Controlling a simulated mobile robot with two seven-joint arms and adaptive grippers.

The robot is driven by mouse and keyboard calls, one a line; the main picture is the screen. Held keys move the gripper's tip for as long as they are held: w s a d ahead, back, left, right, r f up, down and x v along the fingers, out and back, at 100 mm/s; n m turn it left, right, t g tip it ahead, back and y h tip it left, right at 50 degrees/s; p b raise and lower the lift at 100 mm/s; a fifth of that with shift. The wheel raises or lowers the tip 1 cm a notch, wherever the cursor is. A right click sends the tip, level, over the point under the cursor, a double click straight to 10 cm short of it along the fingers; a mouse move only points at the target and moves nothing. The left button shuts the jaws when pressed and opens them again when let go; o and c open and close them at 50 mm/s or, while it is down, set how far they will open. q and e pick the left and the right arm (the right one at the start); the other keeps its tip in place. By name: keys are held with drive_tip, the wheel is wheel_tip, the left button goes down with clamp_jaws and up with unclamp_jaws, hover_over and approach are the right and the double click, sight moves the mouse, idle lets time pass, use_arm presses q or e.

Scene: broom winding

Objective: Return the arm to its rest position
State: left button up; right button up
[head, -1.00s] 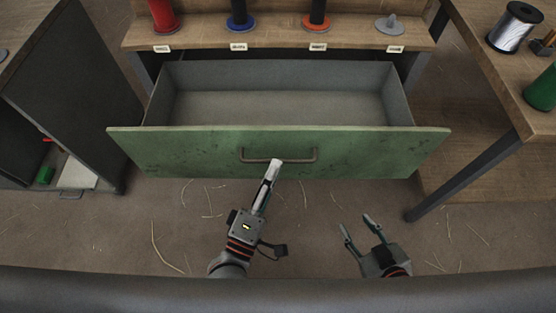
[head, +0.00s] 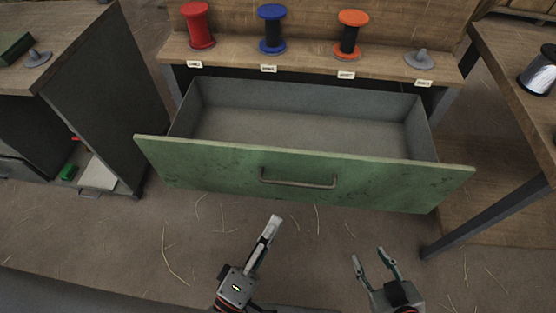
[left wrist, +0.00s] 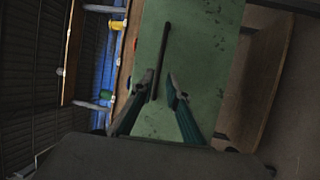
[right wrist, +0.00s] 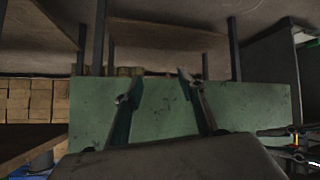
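The green-fronted drawer (head: 300,178) stands pulled out and its grey inside looks empty. Its dark bar handle (head: 298,183) sits mid-front. My left gripper (head: 274,220) is in front of and below the handle, apart from it, seen edge-on in the head view. In the left wrist view the two fingers (left wrist: 160,78) are spread with nothing held, and the handle (left wrist: 160,60) shows beyond them. My right gripper (head: 368,255) is open and empty, further right in front of the drawer. The right wrist view shows its spread fingers (right wrist: 152,86) facing the green front (right wrist: 160,110).
Above the drawer, a wooden shelf (head: 215,58) carries a red spool (head: 198,27), a blue spool (head: 271,28), an orange-flanged spool (head: 349,35) and an empty grey holder (head: 420,60). A dark cabinet (head: 95,110) stands left, a table (head: 510,75) right. Straw-strewn floor lies between.

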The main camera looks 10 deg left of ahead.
use_arm(q)
drive_tip(key=s+a+f+m+g+y+p, duration=0.1)
drive_tip(key=a+f+m+g+y+p, duration=0.1)
drive_tip(key=a+m, duration=0.6)
drive_tip(key=s+a+f+m+g+y+p, duration=0.2)
drive_tip(key=a+m+g+p, duration=0.4)
drive_tip(key=m, duration=0.3)
drive_tip(key=shift+a+f+y+p, duration=0.6)
drive_tip(key=shift+a+f+p, duration=0.15)
drive_tip(key=shift+a+f, duration=0.15)
use_arm(e)
drive_tip(key=shift+m, duration=0.4)
drive_tip(key=r, duration=0.3)
drive_tip(key=s+a+r, duration=0.1)
drive_tip(key=r, duration=0.1)
drive_tip(key=shift+r, duration=0.1)
